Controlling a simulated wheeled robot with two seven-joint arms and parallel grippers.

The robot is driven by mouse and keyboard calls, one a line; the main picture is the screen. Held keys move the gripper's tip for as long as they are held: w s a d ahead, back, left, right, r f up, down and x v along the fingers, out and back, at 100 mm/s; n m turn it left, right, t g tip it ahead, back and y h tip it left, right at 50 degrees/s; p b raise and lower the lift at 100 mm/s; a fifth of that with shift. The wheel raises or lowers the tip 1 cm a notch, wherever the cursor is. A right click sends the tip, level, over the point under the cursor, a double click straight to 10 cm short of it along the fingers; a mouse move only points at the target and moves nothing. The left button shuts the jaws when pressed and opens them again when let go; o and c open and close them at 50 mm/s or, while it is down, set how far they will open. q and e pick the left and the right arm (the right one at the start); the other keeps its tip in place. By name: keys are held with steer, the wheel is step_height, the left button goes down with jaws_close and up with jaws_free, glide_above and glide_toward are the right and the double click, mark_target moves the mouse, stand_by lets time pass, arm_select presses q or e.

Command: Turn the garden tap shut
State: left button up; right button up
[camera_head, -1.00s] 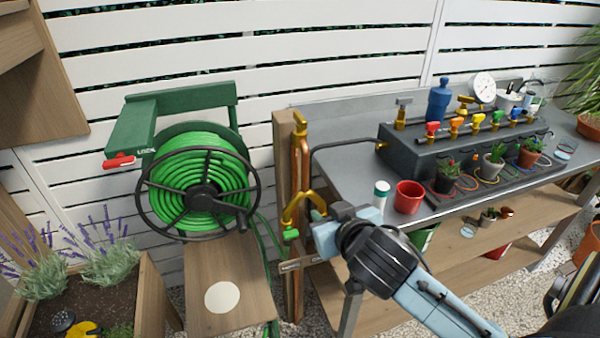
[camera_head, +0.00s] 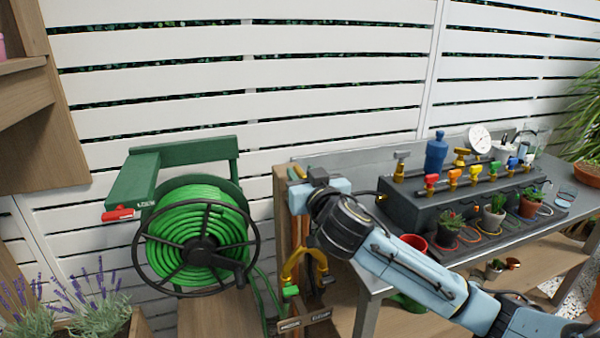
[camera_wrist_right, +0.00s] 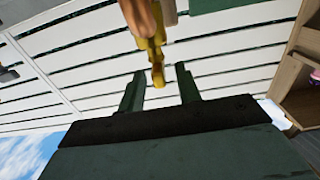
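The brass garden tap (camera_wrist_right: 150,35) shows large in the right wrist view, with its yellow handle end (camera_wrist_right: 157,75) between the fingers of my right gripper (camera_wrist_right: 160,88). The fingers are apart, with a visible gap on each side of the brass. In the head view my right gripper (camera_head: 302,176) is at the top of the wooden post and hides most of the tap. My left gripper is not in view.
A green hose reel (camera_head: 200,240) stands left of the post. The grey bench (camera_head: 375,270) on the right bears a dark manifold (camera_head: 425,205) with coloured valves, potted plants and a red cup (camera_head: 415,246) partly behind my arm. A white slatted fence (camera_head: 300,90) closes the back.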

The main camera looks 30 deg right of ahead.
steer(key=shift+x, duration=1)
jaws_close()
